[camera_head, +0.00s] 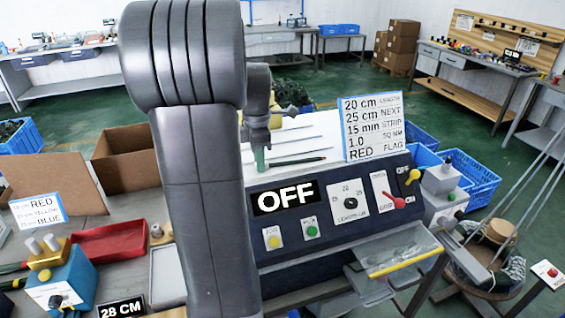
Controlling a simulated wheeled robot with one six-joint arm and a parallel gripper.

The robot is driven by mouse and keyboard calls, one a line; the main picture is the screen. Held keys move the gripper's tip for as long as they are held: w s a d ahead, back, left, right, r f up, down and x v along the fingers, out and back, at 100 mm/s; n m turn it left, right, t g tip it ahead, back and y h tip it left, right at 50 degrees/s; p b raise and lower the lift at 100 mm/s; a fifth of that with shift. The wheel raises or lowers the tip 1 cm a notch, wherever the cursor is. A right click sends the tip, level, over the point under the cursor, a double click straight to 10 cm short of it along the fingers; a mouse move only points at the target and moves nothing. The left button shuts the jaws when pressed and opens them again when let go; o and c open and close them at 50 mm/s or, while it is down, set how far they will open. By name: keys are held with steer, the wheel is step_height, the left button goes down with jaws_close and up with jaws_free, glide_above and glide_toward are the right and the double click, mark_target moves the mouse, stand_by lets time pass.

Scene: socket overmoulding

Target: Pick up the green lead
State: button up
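Several thin leads lie side by side on the white top of the machine. The nearest one (299,161) looks dark green; the others behind it look grey or white. My gripper (262,146) is over the left ends of these leads, just behind my large grey arm link. A small greenish upright piece (260,159) shows under the gripper, and I cannot tell whether it is part of the gripper or something held. The fingers are too small and partly hidden to tell if they are open or shut.
The machine's dark panel (345,205) reads OFF and carries knobs and buttons. A sign card (374,127) stands right of the leads. A clear tray (400,253) juts out in front. At left are a red tray (110,242), a blue device (62,285) and a cardboard box (127,160).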

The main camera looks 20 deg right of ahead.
jaws_close()
steer(key=shift+r, duration=0.1)
